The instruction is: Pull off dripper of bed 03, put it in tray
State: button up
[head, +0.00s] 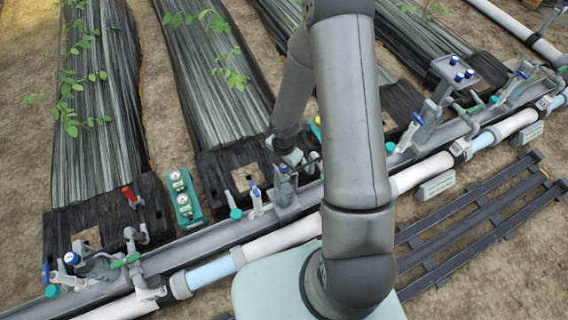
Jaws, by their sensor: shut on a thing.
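My gripper (292,158) is low at the near end of the middle bed (222,85), partly behind my own arm. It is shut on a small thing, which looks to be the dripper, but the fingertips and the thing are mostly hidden. I cannot tell whether the thing is still attached. The bed numbers are too small to read.
A grey rail (190,243) with valves and a white pipe (285,233) runs across below the beds. A green gauge block (184,196) stands left of my gripper. A red handle (130,196) is on the left bed's end. A dark slatted pallet (480,222) lies at right.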

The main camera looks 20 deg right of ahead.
notch_tip(320, 180, up, 6)
jog(key=p, duration=0.5)
jog(key=shift+r+p, duration=0.15)
jog(key=shift+p, duration=0.25)
